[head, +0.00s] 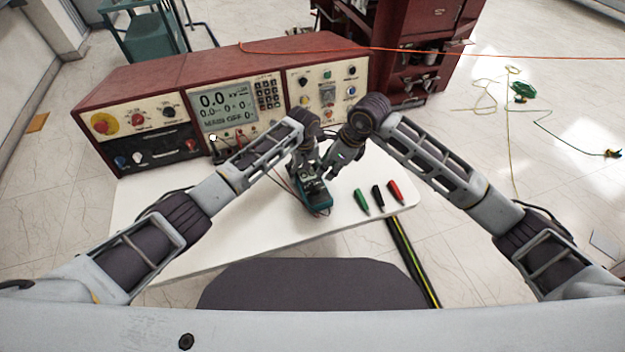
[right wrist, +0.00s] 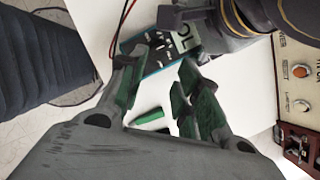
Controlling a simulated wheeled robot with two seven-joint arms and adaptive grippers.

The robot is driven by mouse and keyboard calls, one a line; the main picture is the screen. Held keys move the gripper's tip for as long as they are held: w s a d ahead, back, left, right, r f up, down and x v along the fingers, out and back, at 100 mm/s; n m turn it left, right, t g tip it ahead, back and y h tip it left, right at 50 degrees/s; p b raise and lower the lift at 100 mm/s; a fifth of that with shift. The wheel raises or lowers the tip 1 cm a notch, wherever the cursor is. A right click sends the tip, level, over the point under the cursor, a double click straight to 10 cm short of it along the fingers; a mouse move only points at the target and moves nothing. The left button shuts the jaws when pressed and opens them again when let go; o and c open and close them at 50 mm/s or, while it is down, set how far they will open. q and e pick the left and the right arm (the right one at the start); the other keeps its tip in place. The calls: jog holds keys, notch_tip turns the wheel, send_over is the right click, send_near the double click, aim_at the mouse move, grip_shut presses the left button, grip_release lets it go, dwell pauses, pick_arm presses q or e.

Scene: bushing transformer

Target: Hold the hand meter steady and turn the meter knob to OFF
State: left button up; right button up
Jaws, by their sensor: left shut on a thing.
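The hand meter (head: 318,199), a small teal device with red leads, is at the middle of the white table. It also shows in the right wrist view (right wrist: 158,58), partly behind my right gripper's fingers. My left gripper (head: 308,168) is shut on the meter from its far side and covers part of it. My right gripper (head: 334,168) is close beside the meter, to its right. In the right wrist view my right gripper (right wrist: 160,88) has its fingers apart with nothing clearly between them. I cannot make out the knob or its setting.
Green (head: 362,201), black (head: 378,195) and red (head: 395,190) clips lie to the right on the white table (head: 250,228). A red-brown console (head: 220,75) with a lit display stands behind. The table's front left is clear. A red cabinet (head: 420,40) stands farther back.

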jog(key=shift+s+a+r+m+t+h, duration=0.2)
jog(key=shift+s+a+m+t+h, duration=0.4)
jog(key=shift+m, duration=1)
jog(key=shift+s+d+r+m+t+h, duration=0.1)
jog(key=shift+s+r+m+t, duration=0.15)
jog(key=shift+s+m, duration=1)
jog(key=shift+s+a+r+m+t+h, duration=0.2)
jog(key=shift+s+a+m+t+h, duration=0.2)
jog(key=shift+m, duration=1.55)
jog(key=shift+w+f, duration=0.1)
